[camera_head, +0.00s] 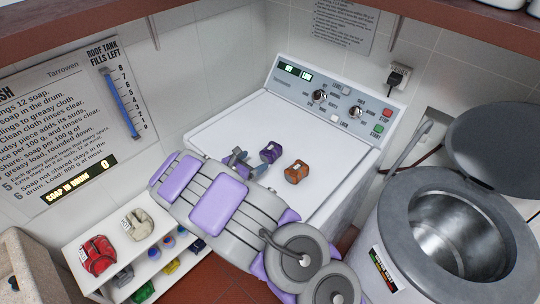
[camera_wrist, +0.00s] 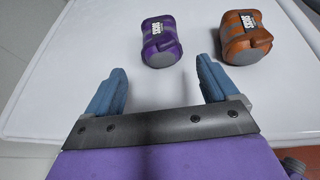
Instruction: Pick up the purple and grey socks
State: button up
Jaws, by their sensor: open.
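The purple and grey socks (camera_head: 271,152) are a rolled bundle on the white lid of the washing machine. In the head view my gripper (camera_head: 238,160) is just left of the bundle, partly hidden by my arm.
An orange-brown sock bundle (camera_head: 297,172) lies close to the right of the purple one. The machine's control panel (camera_head: 338,105) rises behind. An open-lidded metal drum (camera_head: 455,240) stands at right. A shelf (camera_head: 84,262) with red and beige bundles stands at lower left. The left lid area is clear.

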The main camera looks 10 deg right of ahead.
aim_at(270, 152)
jog(key=b+x, duration=0.2)
jog(key=x, duration=0.8)
jog(key=shift+w+d+f, duration=0.2)
jog(key=shift+w, duration=0.1)
jog(key=shift+w+d, duration=0.25)
jog(key=shift+d, duration=0.1)
jog(key=c, duration=1.2)
